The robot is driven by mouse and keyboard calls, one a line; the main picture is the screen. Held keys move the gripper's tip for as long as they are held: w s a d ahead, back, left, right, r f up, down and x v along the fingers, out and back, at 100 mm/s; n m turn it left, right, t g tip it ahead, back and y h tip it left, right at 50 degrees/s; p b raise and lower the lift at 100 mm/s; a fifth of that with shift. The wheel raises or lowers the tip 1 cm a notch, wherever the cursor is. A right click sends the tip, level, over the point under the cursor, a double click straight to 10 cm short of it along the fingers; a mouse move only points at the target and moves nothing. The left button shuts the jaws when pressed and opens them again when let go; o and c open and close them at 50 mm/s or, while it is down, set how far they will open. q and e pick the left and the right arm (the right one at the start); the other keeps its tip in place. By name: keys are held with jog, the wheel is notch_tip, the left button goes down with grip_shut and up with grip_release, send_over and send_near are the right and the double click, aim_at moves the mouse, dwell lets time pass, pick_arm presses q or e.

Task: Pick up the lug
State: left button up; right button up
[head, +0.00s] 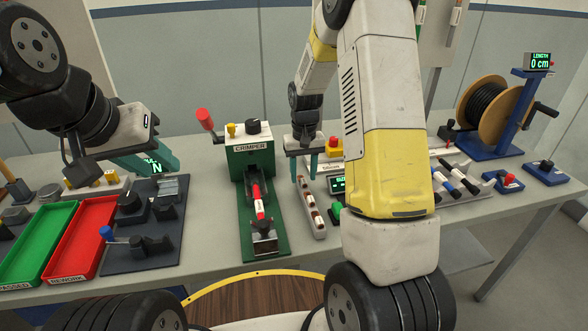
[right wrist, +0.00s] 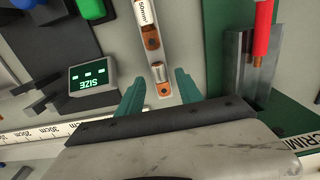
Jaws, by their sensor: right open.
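Copper lugs with white labels sit in a row on a narrow light rack (head: 318,230) in the middle of the table. In the right wrist view, one copper lug with a shiny barrel (right wrist: 160,73) sits at the near end of the rack. Another lug (right wrist: 151,38), with a white size label, lies beyond it. My right gripper (head: 304,165) is above the far end of the rack, and its teal fingers are apart and empty. In the right wrist view, the fingers (right wrist: 160,92) are on either side of the near lug. My left gripper (head: 150,158) hangs at the left; its jaw gap is unclear.
A green crimper (head: 252,155) with a red cable piece (head: 260,203) stands left of the rack. A size display (right wrist: 92,80) is beside the rack. Green (head: 36,243) and red (head: 83,238) trays lie at left. A cable spool (head: 488,110) stands at right.

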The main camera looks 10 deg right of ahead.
jog(key=shift+f, duration=0.5)
grip_shut()
jog(key=shift+r, duration=0.1)
